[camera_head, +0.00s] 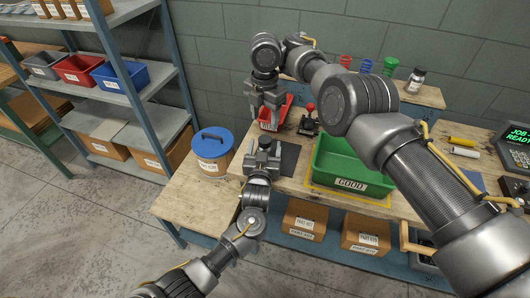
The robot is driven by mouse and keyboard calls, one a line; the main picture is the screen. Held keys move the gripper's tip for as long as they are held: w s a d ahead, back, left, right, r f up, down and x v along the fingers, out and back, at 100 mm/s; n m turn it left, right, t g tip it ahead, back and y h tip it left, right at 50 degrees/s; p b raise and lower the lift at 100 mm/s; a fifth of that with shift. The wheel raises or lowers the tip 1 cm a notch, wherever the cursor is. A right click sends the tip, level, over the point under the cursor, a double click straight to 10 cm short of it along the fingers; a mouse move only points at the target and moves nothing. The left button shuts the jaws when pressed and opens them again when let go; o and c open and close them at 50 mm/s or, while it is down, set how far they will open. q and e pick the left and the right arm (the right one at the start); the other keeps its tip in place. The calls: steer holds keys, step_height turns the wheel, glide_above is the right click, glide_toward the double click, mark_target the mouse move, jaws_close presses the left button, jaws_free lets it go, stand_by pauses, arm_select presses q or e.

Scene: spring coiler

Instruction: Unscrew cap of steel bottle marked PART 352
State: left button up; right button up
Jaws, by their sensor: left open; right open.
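A small bottle (415,82) with a dark top and a pale label stands upright on the raised back shelf (432,98), right of the coloured springs. Its label is too small to read, so I cannot tell whether it is marked PART 352. My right gripper (266,112) points down, open, by the red bin (272,126) on the bench, well left of the bottle. My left gripper (263,146) is open over the bench just nearer than the red bin. Both grippers are well apart from the bottle.
A green GOOD bin (349,183) fills the bench middle. A blue-lidded tub (212,150) is at left, a display reading JOB READY (515,145) at right. My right arm crosses over the bench's right side.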

mark_target(265, 139)
arm_select(q)
steer(key=shift+w, duration=0.1)
steer(key=c, duration=0.4)
jaws_close()
arm_select(e)
steer(key=m, duration=0.8)
steer(key=shift+m, duration=0.4)
steer(key=m, duration=0.4)
steer(key=shift+m, duration=0.4)
steer(key=m, duration=2.1)
steer(key=shift+m, duration=0.4)
arm_select(q)
steer(key=shift+f, duration=0.1)
arm_select(e)
steer(key=m, duration=0.5)
steer(key=shift+f, duration=4)
